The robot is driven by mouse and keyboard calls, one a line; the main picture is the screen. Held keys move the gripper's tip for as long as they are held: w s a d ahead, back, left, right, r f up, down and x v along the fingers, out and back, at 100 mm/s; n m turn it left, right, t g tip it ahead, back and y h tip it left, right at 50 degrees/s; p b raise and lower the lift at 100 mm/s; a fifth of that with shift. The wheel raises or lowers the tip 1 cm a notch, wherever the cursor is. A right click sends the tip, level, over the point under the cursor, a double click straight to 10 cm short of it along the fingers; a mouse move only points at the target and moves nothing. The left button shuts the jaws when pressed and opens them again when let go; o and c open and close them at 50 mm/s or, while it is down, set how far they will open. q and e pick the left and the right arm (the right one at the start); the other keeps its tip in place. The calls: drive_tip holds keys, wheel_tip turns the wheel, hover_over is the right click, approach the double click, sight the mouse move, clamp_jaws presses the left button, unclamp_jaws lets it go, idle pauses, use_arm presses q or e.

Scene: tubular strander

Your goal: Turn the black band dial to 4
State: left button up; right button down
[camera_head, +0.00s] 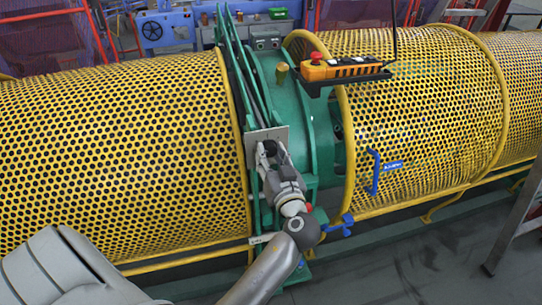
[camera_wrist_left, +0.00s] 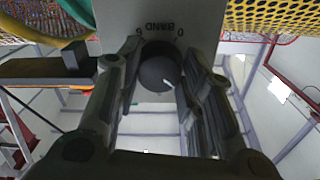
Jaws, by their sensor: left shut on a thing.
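The black band dial (camera_wrist_left: 157,70) is a round knob on a grey panel (camera_wrist_left: 113,20). In the left wrist view the panel's lettering "BAND" appears upside down above the dial, with a 0 at the right and a 6 or 9 at the left. A short white mark on the dial points to the lower right in that view. My left gripper (camera_wrist_left: 160,62) has one finger on each side of the dial and is shut on it. In the head view my left gripper (camera_head: 269,154) is at the panel (camera_head: 262,134), largely covering the dial. My right gripper is out of view.
Yellow perforated guards (camera_head: 120,150) flank the green machine frame (camera_head: 322,130). An orange control box (camera_head: 340,70) with a red button hangs right of the panel. A blue handle (camera_head: 375,172) is on the right guard. Grey floor (camera_head: 410,260) lies clear in front.

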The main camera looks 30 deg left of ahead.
use_arm(q)
drive_tip(key=shift+m, duration=1.6)
drive_tip(key=m, duration=0.2)
drive_tip(key=shift+r+m, duration=0.1)
drive_tip(key=shift+m, duration=0.3)
drive_tip(key=m, duration=0.2)
drive_tip(key=shift+m+p, duration=0.3)
drive_tip(key=shift+p, duration=0.1)
drive_tip(key=m+p, duration=0.1)
drive_tip(key=m, duration=0.1)
drive_tip(key=shift+r+m, duration=0.1)
drive_tip(key=shift+m, duration=0.3)
drive_tip(key=m+p, duration=0.2)
drive_tip(key=m, duration=0.1)
drive_tip(key=shift+m, duration=0.3)
drive_tip(key=m+p, duration=0.1)
drive_tip(key=m, duration=0.2)
drive_tip(key=shift+p, duration=0.35)
drive_tip(key=shift+m+p, duration=0.35)
drive_tip(key=shift+m, duration=0.35)
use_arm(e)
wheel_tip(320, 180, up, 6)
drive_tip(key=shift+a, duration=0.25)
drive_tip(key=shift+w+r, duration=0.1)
